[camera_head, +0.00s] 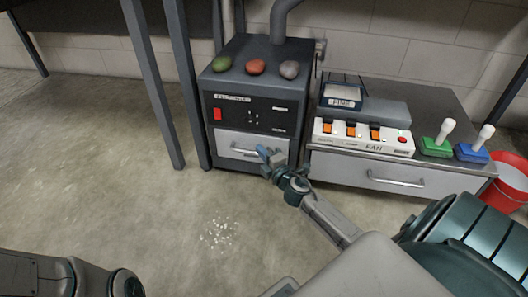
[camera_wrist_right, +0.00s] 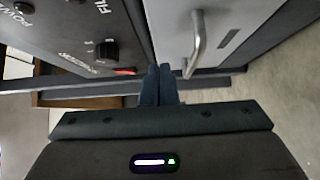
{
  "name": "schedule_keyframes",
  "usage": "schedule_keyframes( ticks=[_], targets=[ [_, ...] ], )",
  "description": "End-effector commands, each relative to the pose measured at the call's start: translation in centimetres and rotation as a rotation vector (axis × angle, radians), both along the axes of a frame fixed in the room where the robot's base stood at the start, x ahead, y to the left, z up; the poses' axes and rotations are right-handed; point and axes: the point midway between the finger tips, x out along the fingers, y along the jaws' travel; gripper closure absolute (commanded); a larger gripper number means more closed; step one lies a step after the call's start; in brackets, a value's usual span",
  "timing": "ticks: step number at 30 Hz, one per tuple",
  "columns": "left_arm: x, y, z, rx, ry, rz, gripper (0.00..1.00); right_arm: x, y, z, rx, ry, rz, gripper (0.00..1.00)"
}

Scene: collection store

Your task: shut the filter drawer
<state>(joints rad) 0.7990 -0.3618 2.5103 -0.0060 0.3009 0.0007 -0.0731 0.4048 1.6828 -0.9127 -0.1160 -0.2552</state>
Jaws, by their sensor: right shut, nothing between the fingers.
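The filter drawer (camera_head: 226,139) is a light grey front with a bar handle, low in the dark extractor cabinet (camera_head: 285,85). How far it stands out from the cabinet is hard to tell. In the right wrist view the drawer front (camera_wrist_right: 235,25) and its handle (camera_wrist_right: 197,42) show close by. My right gripper (camera_head: 266,154) is at the drawer's front, near the right end of the handle. Its fingers (camera_wrist_right: 158,84) are shut with nothing between them; whether they touch the front cannot be told. My left gripper is out of view.
Three coloured stones (camera_head: 255,67) lie on the cabinet. To its right is a grey bench (camera_head: 440,98) with a switch box (camera_head: 362,138), its own drawer (camera_head: 365,176) and two levers. A red bucket (camera_head: 510,185) stands at far right. The floor at left (camera_head: 110,140) is clear.

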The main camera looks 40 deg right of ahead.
Motion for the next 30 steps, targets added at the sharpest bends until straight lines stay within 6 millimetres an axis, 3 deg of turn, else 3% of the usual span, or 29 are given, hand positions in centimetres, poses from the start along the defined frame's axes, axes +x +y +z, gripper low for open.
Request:
schedule_keyframes(
  ticks=[18, 30],
  targets=[
    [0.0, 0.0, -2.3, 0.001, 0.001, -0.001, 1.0, -8.8, 0.7, -0.3, -0.001, 0.003, 0.003, 1.0],
    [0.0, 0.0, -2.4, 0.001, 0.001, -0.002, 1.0, -10.1, 0.9, -0.1, 0.003, 0.0, 0.002, 1.0]
  ],
)
